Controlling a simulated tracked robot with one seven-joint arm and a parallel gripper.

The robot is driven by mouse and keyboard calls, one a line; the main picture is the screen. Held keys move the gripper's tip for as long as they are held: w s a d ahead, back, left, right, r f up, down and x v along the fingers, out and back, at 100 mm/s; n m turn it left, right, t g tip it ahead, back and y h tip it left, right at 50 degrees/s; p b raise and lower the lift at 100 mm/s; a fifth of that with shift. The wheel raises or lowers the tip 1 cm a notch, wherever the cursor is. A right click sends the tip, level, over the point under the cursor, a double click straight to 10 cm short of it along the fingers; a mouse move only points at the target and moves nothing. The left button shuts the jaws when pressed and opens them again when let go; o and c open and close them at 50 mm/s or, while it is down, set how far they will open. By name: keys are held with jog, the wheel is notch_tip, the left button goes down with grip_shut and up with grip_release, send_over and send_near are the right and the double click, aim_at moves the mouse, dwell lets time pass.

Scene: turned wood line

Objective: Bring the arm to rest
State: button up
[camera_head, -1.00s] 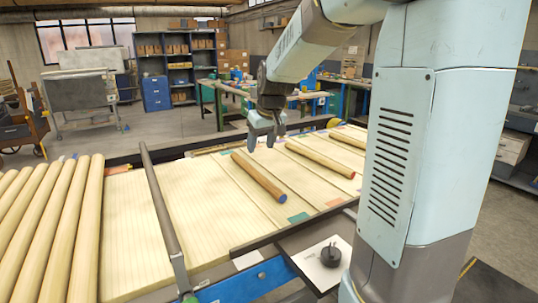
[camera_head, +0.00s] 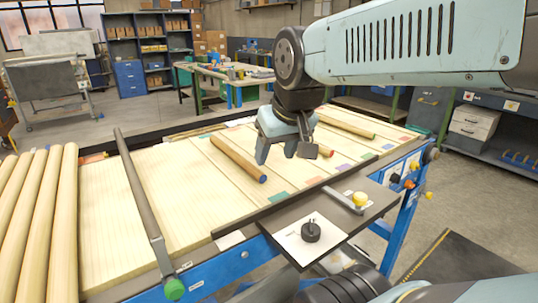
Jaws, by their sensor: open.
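My gripper (camera_head: 285,155) hangs from my arm over the middle of the wooden table (camera_head: 120,240). Its fingers are apart and nothing is between them. A brown turned rod with a blue end (camera_head: 238,158) lies on the boards just left of my gripper. A second rod with a red end (camera_head: 326,151) lies partly hidden behind my gripper. A third rod (camera_head: 347,125) lies farther right.
Several pale round poles (camera_head: 38,215) lie at the left. A dark bar with a green knob (camera_head: 140,195) crosses the table. Shelves (camera_head: 150,50) stand behind.

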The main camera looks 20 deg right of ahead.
jog(key=shift+s+d+f, duration=0.15)
jog(key=shift+s+d, duration=0.05)
jog(key=shift+s, duration=0.3)
jog(key=shift+s+d+f, duration=0.15)
jog(key=shift+s, duration=0.35)
dwell(0.9)
jog(key=shift+c, duration=0.5)
